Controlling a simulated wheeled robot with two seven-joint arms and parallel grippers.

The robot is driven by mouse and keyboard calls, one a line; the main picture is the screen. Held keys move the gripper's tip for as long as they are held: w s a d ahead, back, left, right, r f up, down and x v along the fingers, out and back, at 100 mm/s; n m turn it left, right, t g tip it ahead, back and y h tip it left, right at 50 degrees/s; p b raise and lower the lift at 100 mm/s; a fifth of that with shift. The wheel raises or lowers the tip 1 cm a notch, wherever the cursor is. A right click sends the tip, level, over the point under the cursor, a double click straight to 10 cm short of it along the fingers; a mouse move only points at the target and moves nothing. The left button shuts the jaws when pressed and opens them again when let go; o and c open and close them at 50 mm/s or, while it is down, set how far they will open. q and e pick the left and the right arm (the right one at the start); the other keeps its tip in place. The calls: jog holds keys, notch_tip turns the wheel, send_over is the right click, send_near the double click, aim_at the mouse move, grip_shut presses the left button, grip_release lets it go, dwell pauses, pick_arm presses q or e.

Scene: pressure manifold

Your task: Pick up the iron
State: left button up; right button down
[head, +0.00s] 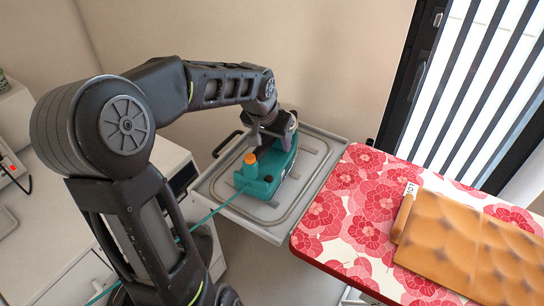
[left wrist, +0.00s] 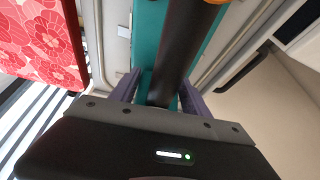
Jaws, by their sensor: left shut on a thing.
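The iron (head: 262,182) is teal with an orange knob and a dark handle. It sits on a grey metal tray (head: 322,166) left of the ironing board, with a teal cord running from it to the lower left. My left gripper (head: 274,132) reaches down over the iron and is shut on its handle. In the left wrist view the dark handle (left wrist: 183,50) lies between the two fingers (left wrist: 157,90), with the teal body below it. The fingertips are partly hidden. My right gripper is not in view.
The ironing board (head: 340,205) with a red flower cover stands to the right. A white cabinet (head: 60,270) is at left. A wall is behind the tray, and a striped window (head: 480,90) is at upper right.

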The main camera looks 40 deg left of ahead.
pick_arm(q)
jog(key=c, duration=0.5)
jog(key=shift+w+r, duration=0.1)
jog(key=shift+r, duration=0.05)
jog(key=shift+r, duration=0.2)
jog(key=shift+r+b, duration=0.3)
jog(key=shift+r, duration=4.45)
